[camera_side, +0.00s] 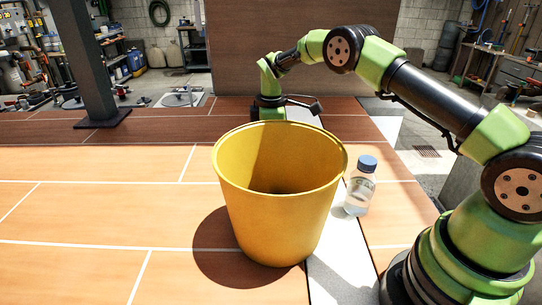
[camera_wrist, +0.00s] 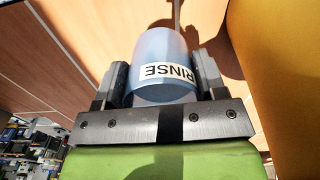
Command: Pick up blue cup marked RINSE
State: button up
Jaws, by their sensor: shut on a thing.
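The blue cup (camera_wrist: 160,50) is translucent and carries a white label reading RINSE, upside down in the wrist view. My gripper (camera_wrist: 160,82) has one dark finger on each side of the cup and is shut on it. In the side view, the cup and my fingers are hidden behind the yellow bucket; only my wrist shows above its far rim. I cannot tell whether the cup touches the table.
The large yellow bucket (camera_side: 275,215) stands in front of my wrist in the side view, and its wall (camera_wrist: 275,60) is close at right in the wrist view. A clear blue-capped bottle (camera_side: 360,188) stands right of it. The wooden surface (camera_side: 90,215) at left is clear.

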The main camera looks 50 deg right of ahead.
notch_tip(320, 180, up, 12)
dwell(0.8)
